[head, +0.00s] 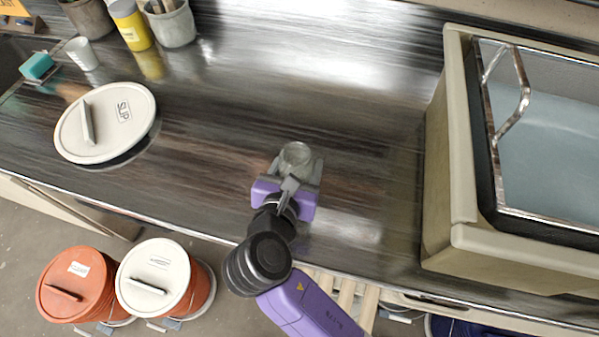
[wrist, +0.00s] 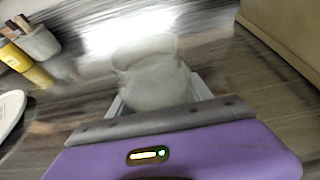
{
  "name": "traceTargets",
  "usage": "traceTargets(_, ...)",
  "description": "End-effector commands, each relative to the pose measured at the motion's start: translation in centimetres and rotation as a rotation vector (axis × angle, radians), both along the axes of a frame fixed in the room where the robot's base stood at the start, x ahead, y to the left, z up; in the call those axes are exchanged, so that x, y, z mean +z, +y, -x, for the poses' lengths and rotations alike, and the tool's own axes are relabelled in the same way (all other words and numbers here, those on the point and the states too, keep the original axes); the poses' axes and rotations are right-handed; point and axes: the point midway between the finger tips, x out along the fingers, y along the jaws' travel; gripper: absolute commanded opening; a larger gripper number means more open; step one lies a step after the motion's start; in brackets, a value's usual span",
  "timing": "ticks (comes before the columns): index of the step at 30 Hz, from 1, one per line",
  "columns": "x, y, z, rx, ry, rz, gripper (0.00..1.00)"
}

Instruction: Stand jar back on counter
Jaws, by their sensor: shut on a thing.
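The jar (head: 297,154) is a small grey-white, translucent vessel over the middle of the dark counter (head: 360,130). In the wrist view the jar (wrist: 150,75) is blurred and sits between the two fingers. My gripper (head: 296,168) is shut on it, with the purple body on the near side. The jar looks roughly upright. I cannot tell whether its base touches the counter; its lower part is hidden by my gripper.
A white lid marked SLIP (head: 105,122) lies on the counter at left. A yellow container (head: 131,25), a grey pot (head: 172,25) and a white cup (head: 82,53) stand at the back left. A large water basin (head: 450,150) stands at right. The counter around the jar is clear.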

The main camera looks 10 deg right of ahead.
Motion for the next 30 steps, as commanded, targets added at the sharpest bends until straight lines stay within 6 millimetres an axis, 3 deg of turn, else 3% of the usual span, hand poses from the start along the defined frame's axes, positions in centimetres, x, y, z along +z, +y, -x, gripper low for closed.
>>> traceTargets(9,-4.0,0.0,0.0,0.001,0.001,0.002,0.00)
traceTargets(21,-4.3,0.0,0.0,-0.001,0.001,0.001,0.00)
traceTargets(22,-4.3,0.0,0.0,0.000,0.001,0.000,0.64)
traceTargets(24,-4.3,0.0,0.0,0.000,0.001,0.000,0.78)
traceTargets(25,-4.3,0.0,0.0,0.000,0.001,0.000,0.80)
traceTargets(30,-4.3,0.0,0.0,0.000,0.001,0.000,0.80)
